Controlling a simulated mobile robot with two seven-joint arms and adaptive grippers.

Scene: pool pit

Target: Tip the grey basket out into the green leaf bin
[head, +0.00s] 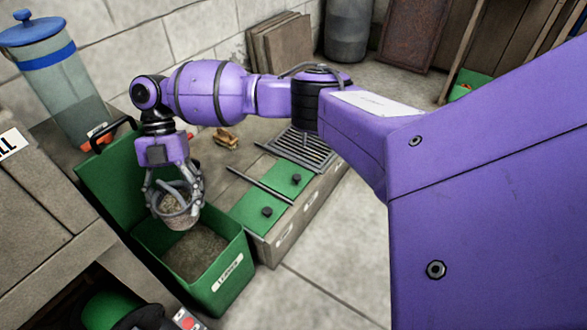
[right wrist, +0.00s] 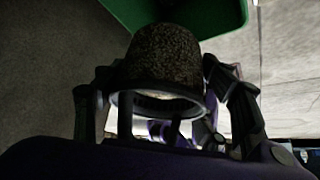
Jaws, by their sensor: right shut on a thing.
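The small grey basket (head: 174,212) hangs from my right gripper (head: 176,192) in the head view, above the green leaf bin (head: 232,252). The gripper's fingers are shut on it near its rim and handle. The bin stands open, lid back, with brown litter (head: 195,252) inside and a white label in front. My left gripper is not in view.
A lidded container with a blue band (head: 45,55) stands at the back left. A wooden cabinet (head: 45,220) stands left of the bin. A low unit with green lids (head: 265,208) and a grate (head: 300,148) is on the right. Bare floor (head: 325,265) lies in front.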

